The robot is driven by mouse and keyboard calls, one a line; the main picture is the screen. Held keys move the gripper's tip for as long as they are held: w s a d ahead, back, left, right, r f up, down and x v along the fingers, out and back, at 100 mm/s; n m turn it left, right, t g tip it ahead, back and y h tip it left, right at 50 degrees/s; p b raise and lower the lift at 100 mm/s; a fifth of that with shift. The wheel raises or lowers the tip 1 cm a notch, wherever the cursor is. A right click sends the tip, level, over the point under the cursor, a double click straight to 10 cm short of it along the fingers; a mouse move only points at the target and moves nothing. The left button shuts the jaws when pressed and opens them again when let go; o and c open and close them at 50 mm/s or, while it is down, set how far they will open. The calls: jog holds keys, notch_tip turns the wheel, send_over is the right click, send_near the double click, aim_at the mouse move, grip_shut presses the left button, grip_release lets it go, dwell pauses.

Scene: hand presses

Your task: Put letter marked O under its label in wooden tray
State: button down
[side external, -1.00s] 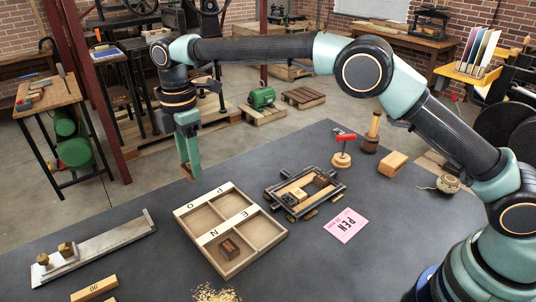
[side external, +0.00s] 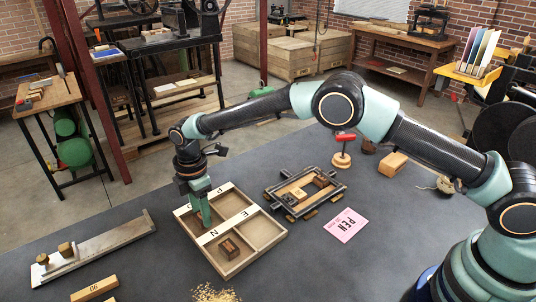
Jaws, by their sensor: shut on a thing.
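The wooden tray (side external: 268,257) has four compartments, with P and O labels on its far rim and E and N on its middle bar. My gripper (side external: 206,222) points down into the far left compartment, on the O side. It is shut on a small letter block, which its fingers hide; its mark cannot be read, and whether it touches the tray floor cannot be told. A brown letter block (side external: 229,248) lies in the near left compartment, below the N label. The two right compartments look empty.
A dark frame (side external: 277,198) with several small blocks stands right of the tray. A metal rail (side external: 112,241) lies left.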

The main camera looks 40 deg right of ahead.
jog(key=shift+f, duration=0.15)
jog(key=shift+c, duration=1.8)
grip_release()
notch_tip(320, 180, up, 12)
jog(key=s+d+r+m+t, duration=0.1)
jog(key=s+d+r+m, duration=0.1)
jog(key=d+r+m, duration=0.5)
jog(key=s+d+r+m+t, duration=0.2)
jog(key=s+d+r+m, duration=0.2)
jog(key=s+d, duration=0.3)
jog(key=s+d+r+m+t, duration=0.1)
jog(key=s+d+r+m, duration=0.3)
jog(key=d, duration=0.4)
jog(key=s+d+f+m+t, duration=0.1)
jog(key=s+d+f+m, duration=0.2)
jog(key=s, duration=0.5)
jog(key=shift+s+d+f+m+t, duration=0.2)
jog(key=shift+s+d+m+t, duration=0.15)
jog(key=shift+d, duration=0.25)
